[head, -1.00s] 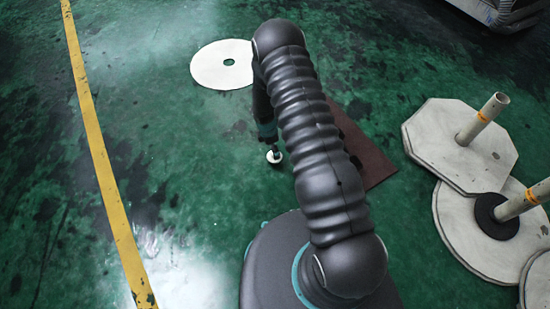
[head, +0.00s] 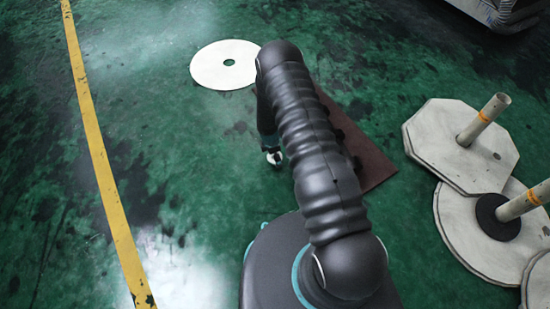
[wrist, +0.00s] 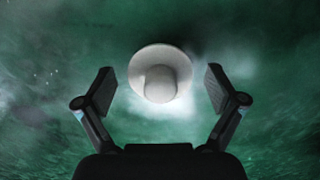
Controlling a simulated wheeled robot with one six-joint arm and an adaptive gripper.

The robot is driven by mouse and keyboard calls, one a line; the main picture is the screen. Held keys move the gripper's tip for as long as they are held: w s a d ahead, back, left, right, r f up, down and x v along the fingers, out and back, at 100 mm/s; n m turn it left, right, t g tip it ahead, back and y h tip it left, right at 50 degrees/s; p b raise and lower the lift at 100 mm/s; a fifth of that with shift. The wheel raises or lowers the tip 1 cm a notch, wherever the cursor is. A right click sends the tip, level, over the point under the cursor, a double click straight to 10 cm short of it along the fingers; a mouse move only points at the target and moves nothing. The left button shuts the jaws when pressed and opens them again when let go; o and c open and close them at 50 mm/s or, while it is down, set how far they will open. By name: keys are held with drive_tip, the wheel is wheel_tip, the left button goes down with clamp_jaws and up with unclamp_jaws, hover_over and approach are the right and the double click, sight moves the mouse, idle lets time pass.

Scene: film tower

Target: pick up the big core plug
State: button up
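The big core plug (wrist: 160,76) is a pale, round piece with a wide flange and a narrower stub facing the camera. In the wrist view it lies between the two spread fingers of my gripper (wrist: 159,82), with a gap on both sides. In the head view the plug (head: 274,158) is a small white shape on the green floor, partly covered by my gripper (head: 271,150) just above it. My gripper is open and empty.
A white disc with a centre hole (head: 226,66) lies on the floor behind. A brown plate (head: 372,165) lies right of my arm, partly hidden. Pale boards (head: 445,135) with upright tubes (head: 486,118) stand at right. The floor left of the plug is clear up to a yellow line (head: 101,160).

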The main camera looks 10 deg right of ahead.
drive_tip(key=c, duration=1)
drive_tip(key=shift+o, duration=0.2)
drive_tip(key=shift+r, duration=0.15)
